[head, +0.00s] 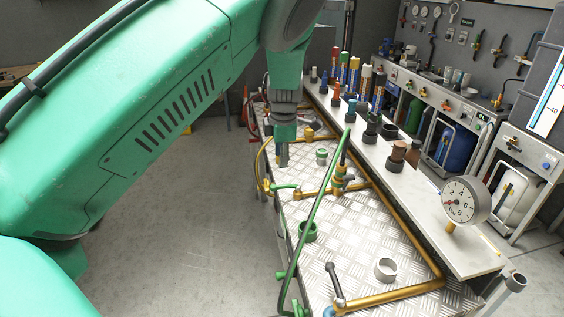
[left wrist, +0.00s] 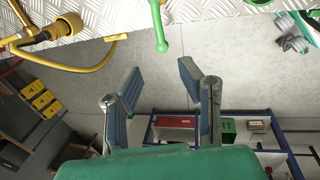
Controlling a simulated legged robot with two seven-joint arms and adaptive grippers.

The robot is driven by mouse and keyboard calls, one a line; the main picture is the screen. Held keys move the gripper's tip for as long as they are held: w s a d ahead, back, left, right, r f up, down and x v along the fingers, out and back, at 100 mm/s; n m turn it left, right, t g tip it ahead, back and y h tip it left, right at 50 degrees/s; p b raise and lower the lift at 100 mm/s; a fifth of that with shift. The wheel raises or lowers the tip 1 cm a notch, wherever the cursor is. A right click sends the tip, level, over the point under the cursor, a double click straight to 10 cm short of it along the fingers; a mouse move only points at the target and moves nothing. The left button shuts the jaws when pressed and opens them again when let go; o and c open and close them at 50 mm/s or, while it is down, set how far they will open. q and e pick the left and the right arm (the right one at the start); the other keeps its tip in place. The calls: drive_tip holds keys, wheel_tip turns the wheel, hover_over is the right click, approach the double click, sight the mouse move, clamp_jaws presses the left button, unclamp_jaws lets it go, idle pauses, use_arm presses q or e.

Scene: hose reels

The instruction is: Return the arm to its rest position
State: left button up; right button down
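My left arm, green, reaches in from the left of the head view. Its gripper (head: 283,155) hangs fingers-down near the left edge of the diamond-plate bench (head: 335,255). In the left wrist view the two blue-padded fingers (left wrist: 152,70) are spread apart with nothing between them. Concrete floor shows behind them. A green lever (left wrist: 158,25) lies beyond the fingertips, apart from them. My right gripper cannot be made out in either view.
Brass pipes (head: 390,290), a green hose (head: 318,210) and a pressure gauge (head: 465,200) are on or beside the bench. Several coloured fittings stand along the grey shelf (head: 425,190). The floor (head: 190,220) left of the bench is clear.

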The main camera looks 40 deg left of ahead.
idle(0.3)
use_arm(q)
drive_tip(key=s+f+m+y+b, duration=0.1)
drive_tip(key=s+f+m+b, duration=0.25)
drive_tip(key=s+f, duration=0.4)
drive_tip(key=s+f+m+g+b, duration=0.15)
drive_tip(key=s+f+m, duration=0.3)
drive_tip(key=f, duration=0.55)
drive_tip(key=s+f+m+y+b, duration=0.1)
drive_tip(key=s+f+m+b, duration=0.2)
drive_tip(key=s+f+m, duration=0.45)
drive_tip(key=s+d+f+m+h+b, duration=0.1)
drive_tip(key=s+d+f+m+b, duration=0.2)
drive_tip(key=s+d+f+m, duration=0.3)
drive_tip(key=s+d+f+m+h+b, duration=0.2)
drive_tip(key=s+d+f+m, duration=0.4)
drive_tip(key=s, duration=0.7)
drive_tip(key=shift+d+f+m+t+h+b, duration=0.2)
drive_tip(key=shift+d+m+t+h+b, duration=0.2)
drive_tip(key=shift+d+b, duration=0.35)
drive_tip(key=shift+w+a, duration=0.15)
drive_tip(key=shift+a, duration=0.05)
